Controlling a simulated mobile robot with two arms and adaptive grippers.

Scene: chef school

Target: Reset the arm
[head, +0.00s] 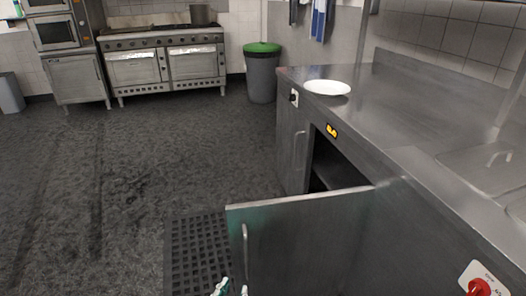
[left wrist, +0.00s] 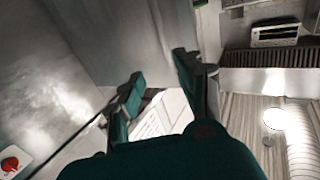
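My left gripper (head: 222,288) shows only as a small teal and white tip at the bottom edge of the head view, beside the handle of an open metal cabinet door (head: 300,238). In the left wrist view the two teal fingers of this gripper (left wrist: 159,70) are spread apart with nothing between them. A grey metal panel (left wrist: 105,35) lies beyond the fingertips; I cannot tell whether they touch it. My right gripper is in neither view.
A steel counter (head: 420,110) runs along the right, with a white plate (head: 327,87) near its far end. The cabinet opening (head: 330,165) is dark. A green-lidded bin (head: 262,75) and ovens (head: 165,65) stand at the back. The floor (head: 130,160) on the left is clear.

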